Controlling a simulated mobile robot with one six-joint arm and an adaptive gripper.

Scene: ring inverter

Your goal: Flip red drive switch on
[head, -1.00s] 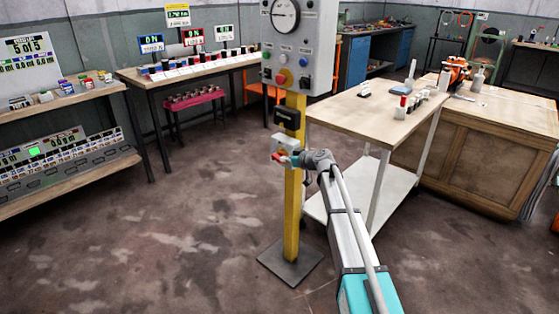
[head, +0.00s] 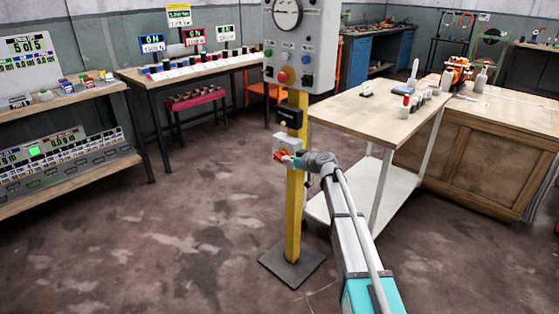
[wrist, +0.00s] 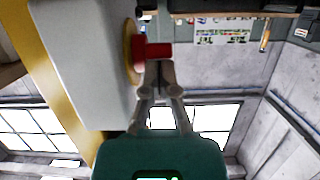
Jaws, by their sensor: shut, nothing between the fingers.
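The red drive switch (wrist: 153,51) is a red handle on a yellow disc (wrist: 129,48), on the side of a grey box (wrist: 85,60). In the head view the switch box (head: 284,145) is on a yellow post, with the red handle (head: 283,155) at its lower front. My gripper (wrist: 158,66) is shut and empty, its fingertips right at the handle in the wrist view. I cannot tell whether they touch. My gripper also shows in the head view (head: 296,160), just right of the handle.
The yellow post (head: 294,215) stands on a dark floor plate (head: 291,262). Above the switch are a black box (head: 289,116) with a yellow light and a grey panel (head: 317,55) with a gauge. A wooden table (head: 370,113) stands to the right. The floor at left is clear.

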